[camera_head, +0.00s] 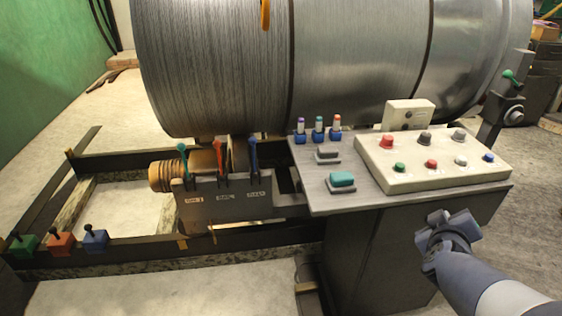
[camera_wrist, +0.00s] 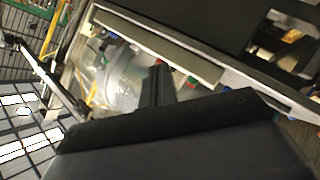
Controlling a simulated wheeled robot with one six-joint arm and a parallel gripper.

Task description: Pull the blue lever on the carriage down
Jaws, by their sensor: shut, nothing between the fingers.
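The blue lever (camera_head: 253,155) stands upright at the right end of a row of three levers on the dark carriage (camera_head: 224,203), in front of the large drum. The teal lever (camera_head: 183,157) and the red lever (camera_head: 219,156) stand to its left. My gripper (camera_head: 455,224) is at the lower right, in front of the control desk and well to the right of the blue lever, apart from it. In the wrist view, my gripper's fingers (camera_wrist: 158,84) are together and empty. I cannot make out the blue lever in that view.
The control desk (camera_head: 355,195) stands between my gripper and the carriage, with a button panel (camera_head: 432,178), a teal button (camera_head: 342,180) and three small switches (camera_head: 318,130). A green-knobbed lever (camera_head: 512,78) is at the right. Coloured pedal-like blocks (camera_head: 60,243) sit lower left.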

